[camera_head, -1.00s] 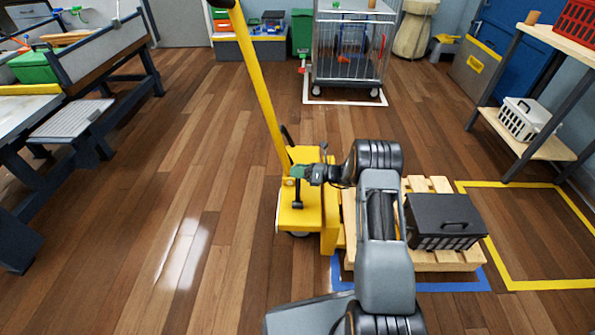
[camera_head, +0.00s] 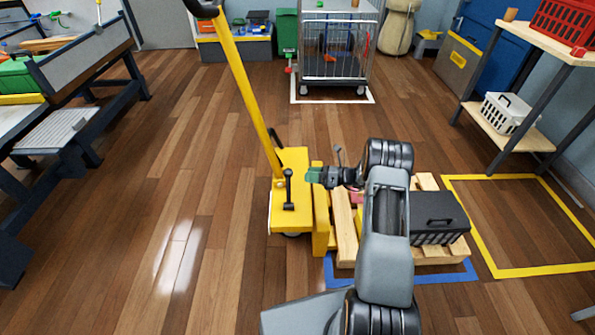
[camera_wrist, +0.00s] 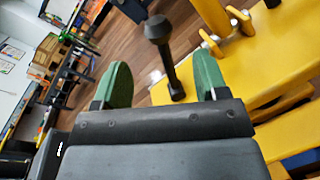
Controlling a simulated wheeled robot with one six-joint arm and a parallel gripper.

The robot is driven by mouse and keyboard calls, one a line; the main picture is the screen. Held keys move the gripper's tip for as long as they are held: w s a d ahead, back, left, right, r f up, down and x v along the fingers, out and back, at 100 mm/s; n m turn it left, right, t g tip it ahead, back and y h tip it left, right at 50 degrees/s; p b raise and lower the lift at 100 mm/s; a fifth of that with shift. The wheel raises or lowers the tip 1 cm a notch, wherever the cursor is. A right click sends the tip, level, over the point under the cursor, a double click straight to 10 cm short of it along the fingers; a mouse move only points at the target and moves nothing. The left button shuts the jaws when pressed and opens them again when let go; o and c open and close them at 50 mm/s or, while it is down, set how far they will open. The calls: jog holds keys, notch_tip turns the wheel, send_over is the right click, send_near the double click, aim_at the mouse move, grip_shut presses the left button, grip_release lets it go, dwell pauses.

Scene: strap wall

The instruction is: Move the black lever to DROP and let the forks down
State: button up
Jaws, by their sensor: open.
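The black lever (camera_head: 289,190) stands on the yellow body of the pallet truck (camera_head: 262,212), its dark knob at the top. Its label is not readable. My gripper (camera_head: 313,176), with green fingertips, is open and empty, just right of the lever and apart from it. In the wrist view the lever (camera_wrist: 168,65) shows in the gap between the two green fingers, beyond the palm. The truck's long yellow handle (camera_head: 246,85) leans up to the left. The forks are hidden under the wooden pallet (camera_head: 347,230), so their height cannot be told.
A black crate (camera_head: 438,218) sits on the pallet, over a blue floor outline (camera_head: 452,277). A yellow outlined square (camera_head: 522,272) lies to the right, empty. A wire cage trolley (camera_head: 335,50) stands behind. A workbench is at left, shelving (camera_head: 520,142) at right. The floor left of the truck is clear.

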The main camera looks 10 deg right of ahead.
jog(key=shift+p+v, duration=0.4)
jog(key=shift+v, duration=2.15)
jog(key=shift+r, duration=0.1)
